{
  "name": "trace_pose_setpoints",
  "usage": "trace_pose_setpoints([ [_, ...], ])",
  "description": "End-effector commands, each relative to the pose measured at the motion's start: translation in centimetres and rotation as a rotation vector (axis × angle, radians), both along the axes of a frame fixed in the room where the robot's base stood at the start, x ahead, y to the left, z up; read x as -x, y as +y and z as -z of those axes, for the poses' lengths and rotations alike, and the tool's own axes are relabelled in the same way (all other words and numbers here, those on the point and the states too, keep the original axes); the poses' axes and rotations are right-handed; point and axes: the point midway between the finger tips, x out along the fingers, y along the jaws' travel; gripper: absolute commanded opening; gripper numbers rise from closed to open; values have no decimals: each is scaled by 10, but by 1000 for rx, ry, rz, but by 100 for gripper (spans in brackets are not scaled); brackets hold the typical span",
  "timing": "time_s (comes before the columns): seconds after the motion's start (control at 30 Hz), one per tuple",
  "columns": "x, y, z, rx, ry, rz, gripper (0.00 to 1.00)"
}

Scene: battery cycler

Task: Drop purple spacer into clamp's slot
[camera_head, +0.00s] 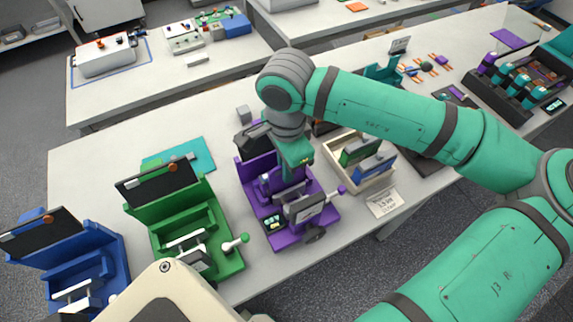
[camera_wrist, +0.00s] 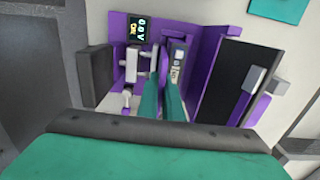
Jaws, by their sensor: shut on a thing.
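The purple clamp (camera_head: 290,232) stands on the white table between the green clamp and the wooden tray; it fills the middle of the wrist view (camera_wrist: 208,45). It has a small display (camera_wrist: 138,28), a metal toggle with a white bar, and a dark panel on one side. My gripper (camera_head: 290,172) points down over the purple clamp. Its two teal fingers (camera_wrist: 164,85) are nearly together, reaching down into the clamp beside the toggle. The purple spacer is shut between them, almost wholly hidden. Whether it touches the slot I cannot tell.
A green clamp (camera_head: 215,215) and a blue clamp (camera_head: 95,250) stand to the left. A wooden tray (camera_head: 345,181) with green and blue pieces is close on the right, a label card (camera_head: 383,203) before it. A teal mat (camera_head: 200,152) lies behind the green clamp.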

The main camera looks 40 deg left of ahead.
Motion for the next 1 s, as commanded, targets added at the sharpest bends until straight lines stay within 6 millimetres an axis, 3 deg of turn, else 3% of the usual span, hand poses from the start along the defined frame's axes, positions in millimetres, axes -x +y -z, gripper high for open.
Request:
trace_pose_setpoints([
  [0.43, 0, 0, 5, 1, 0, 0, 0],
  [0.53, 0, 0, 5, 1, 0, 0, 27],
  [1.0, -1, 2, 0, -4, -1, 2, 28],
])
